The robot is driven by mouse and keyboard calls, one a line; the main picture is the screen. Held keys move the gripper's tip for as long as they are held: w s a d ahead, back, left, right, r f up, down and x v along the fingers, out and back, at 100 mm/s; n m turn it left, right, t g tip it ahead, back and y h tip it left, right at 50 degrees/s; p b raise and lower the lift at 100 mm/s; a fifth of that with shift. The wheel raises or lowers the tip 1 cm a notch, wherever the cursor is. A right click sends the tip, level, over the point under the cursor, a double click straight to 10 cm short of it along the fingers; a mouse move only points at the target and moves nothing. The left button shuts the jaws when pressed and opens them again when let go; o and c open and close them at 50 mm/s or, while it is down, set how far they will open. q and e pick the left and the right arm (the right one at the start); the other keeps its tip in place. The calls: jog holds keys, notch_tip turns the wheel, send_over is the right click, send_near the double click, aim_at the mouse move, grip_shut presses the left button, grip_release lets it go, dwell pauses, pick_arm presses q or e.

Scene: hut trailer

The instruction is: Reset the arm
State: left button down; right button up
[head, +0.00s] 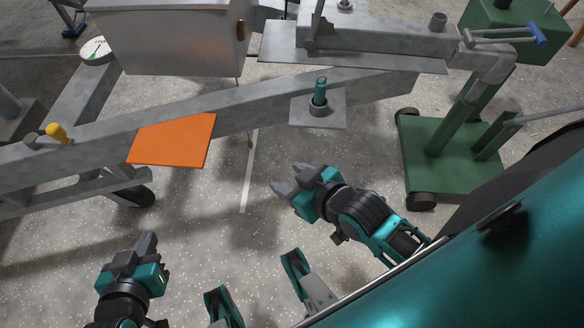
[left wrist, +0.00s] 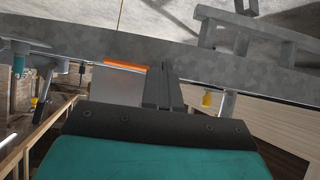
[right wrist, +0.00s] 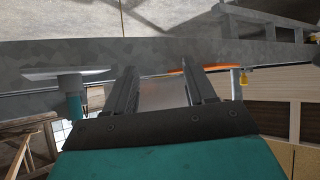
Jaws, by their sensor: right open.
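My left gripper (head: 147,244) is at the lower left of the head view, over bare floor. Its fingers lie side by side and are shut with nothing seen between them, as the left wrist view (left wrist: 163,88) shows. My right gripper (head: 288,180) is near the middle of the head view, pointing to the left. Its two fingers are apart and nothing is between them, which the right wrist view (right wrist: 162,85) also shows. Both grippers are apart from the grey trailer frame (head: 262,104).
The frame carries an orange plate (head: 172,140), a yellow knob (head: 57,132) and a small bracket (head: 331,116) with a teal-topped pin (head: 320,92). A grey box (head: 170,40) stands behind. A green wheeled stand (head: 450,160) is at right. Speckled floor (head: 215,215) is clear between my grippers.

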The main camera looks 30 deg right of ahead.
pick_arm(q)
jog(key=shift+w+r, duration=0.1)
pick_arm(e)
jog(key=shift+m, duration=0.5)
pick_arm(q)
jog(key=s+a+r+y+p, duration=0.1)
jog(key=a+r+p, duration=0.2)
jog(key=r+p, duration=0.6)
jog(key=p, duration=0.5)
jog(key=shift+s+r, duration=0.25)
jog(key=shift+s, duration=0.1)
pick_arm(e)
jog(key=s+d+r, duration=0.1)
jog(key=d+r, duration=0.2)
jog(key=r, duration=0.7)
jog(key=shift+s+h, duration=0.25)
jog(key=shift+h, duration=0.15)
